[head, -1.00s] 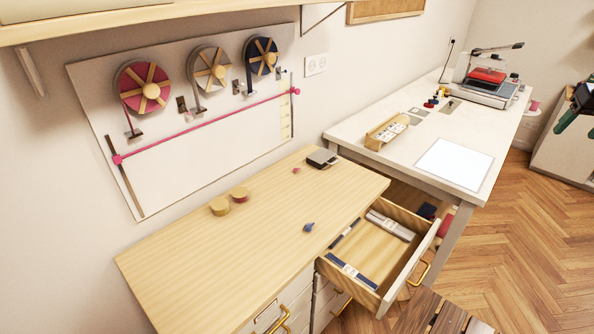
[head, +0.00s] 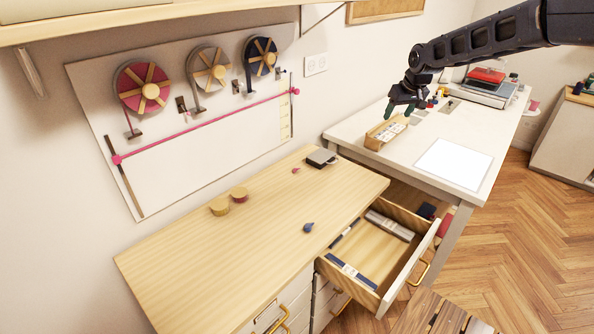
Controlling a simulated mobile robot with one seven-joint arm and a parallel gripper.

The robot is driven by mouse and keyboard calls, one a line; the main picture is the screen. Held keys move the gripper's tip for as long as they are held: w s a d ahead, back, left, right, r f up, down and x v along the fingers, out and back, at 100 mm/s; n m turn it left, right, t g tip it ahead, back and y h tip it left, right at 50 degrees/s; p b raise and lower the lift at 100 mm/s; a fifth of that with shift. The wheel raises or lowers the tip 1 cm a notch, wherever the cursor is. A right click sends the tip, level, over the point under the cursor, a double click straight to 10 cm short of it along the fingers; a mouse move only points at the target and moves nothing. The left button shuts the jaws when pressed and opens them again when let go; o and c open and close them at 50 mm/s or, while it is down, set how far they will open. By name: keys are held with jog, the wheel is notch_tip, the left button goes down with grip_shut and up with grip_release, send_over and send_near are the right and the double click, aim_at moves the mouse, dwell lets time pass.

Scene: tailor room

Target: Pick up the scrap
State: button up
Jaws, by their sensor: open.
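I cannot tell for sure which thing is the scrap. A small dark blue piece (head: 308,228) lies on the bare wooden cabinet top (head: 240,255), near its front edge. A small pink piece (head: 296,170) lies farther back, left of a dark flat box (head: 322,158). My gripper (head: 398,110) is open, points down and looks empty. In the picture it is above and to the right of both small pieces, in front of the white table and its wooden tray, well apart from the pieces.
An open drawer (head: 408,268) with ribbon strips juts out at the cabinet's right. The white table (head: 383,178) holds a wooden tray (head: 374,141) and a white sheet (head: 453,164). Ribbon reels (head: 142,86) hang on the wall board.

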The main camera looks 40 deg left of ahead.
jog(key=s+a+f+n, duration=0.1)
jog(key=s+a+f, duration=0.35)
jog(key=a, duration=0.35)
jog(key=s+a+f+n, duration=0.1)
jog(key=s+a+f, duration=0.35)
jog(key=a, duration=0.35)
jog(key=n+g, duration=0.1)
jog(key=n, duration=0.1)
send_near(297, 168)
jog(key=shift+y, duration=0.3)
jog(key=x, duration=0.8)
jog(key=shift+w+f, duration=0.2)
jog(key=shift+f, duration=0.15)
jog(key=shift+c, duration=0.2)
jog(key=c, duration=1)
jog(key=shift+c, duration=0.3)
